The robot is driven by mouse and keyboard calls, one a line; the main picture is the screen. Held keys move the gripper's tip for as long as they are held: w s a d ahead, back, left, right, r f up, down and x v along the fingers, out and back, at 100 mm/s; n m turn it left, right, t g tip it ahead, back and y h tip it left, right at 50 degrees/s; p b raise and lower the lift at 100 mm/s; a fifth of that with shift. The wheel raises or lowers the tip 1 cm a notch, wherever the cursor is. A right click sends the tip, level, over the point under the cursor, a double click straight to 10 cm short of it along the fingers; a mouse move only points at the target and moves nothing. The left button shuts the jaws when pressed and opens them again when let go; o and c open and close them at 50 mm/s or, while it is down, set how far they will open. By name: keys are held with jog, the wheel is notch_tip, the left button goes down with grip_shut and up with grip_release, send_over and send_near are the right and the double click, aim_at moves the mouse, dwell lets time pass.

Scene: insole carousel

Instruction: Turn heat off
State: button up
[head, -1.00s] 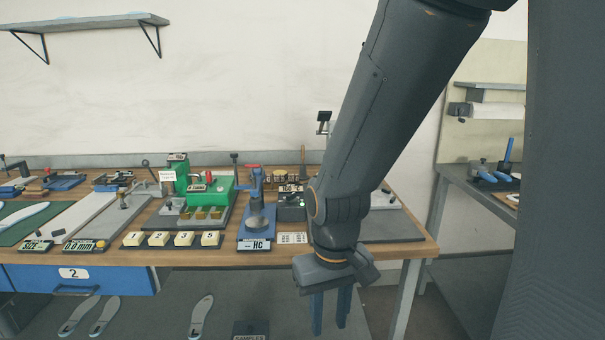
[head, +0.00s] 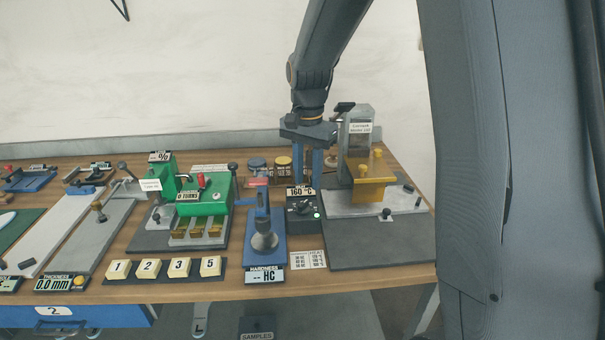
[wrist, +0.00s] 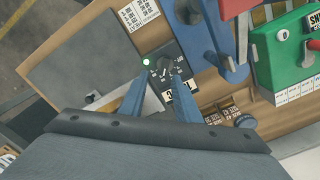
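The heat control is a small black box (head: 304,222) with a dark knob (head: 302,207), a lit green lamp (head: 317,215) and a display (head: 301,191) reading 160 °C. My gripper (head: 317,187) points down above the back of this box, its two blue fingers apart with nothing between them. In the wrist view the knob (wrist: 165,63) lies just beyond the open fingers of my gripper (wrist: 157,84), and the green lamp (wrist: 146,62) is to its left. The display is partly hidden by a finger there. I cannot tell whether the fingers touch the box.
A blue hardness press (head: 264,230) stands close on the left of the box. A grey stand with a yellow bracket (head: 374,189) is close on the right. A green machine (head: 208,196) is farther left. A printed card (head: 307,259) lies in front.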

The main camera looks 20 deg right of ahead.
aim_at(306, 201)
jog(key=shift+w+a+r, duration=0.1)
jog(key=shift+w+r, duration=0.05)
jog(key=shift+w, duration=0.45)
jog(key=shift+w+a+f, duration=0.1)
jog(key=shift+w+f, duration=0.05)
jog(key=shift+f, duration=0.15)
jog(key=shift+m, duration=0.3)
jog(key=shift+d+f+p, duration=0.2)
jog(key=shift+f+p, duration=0.85)
jog(key=shift+f, duration=2.45)
grip_shut()
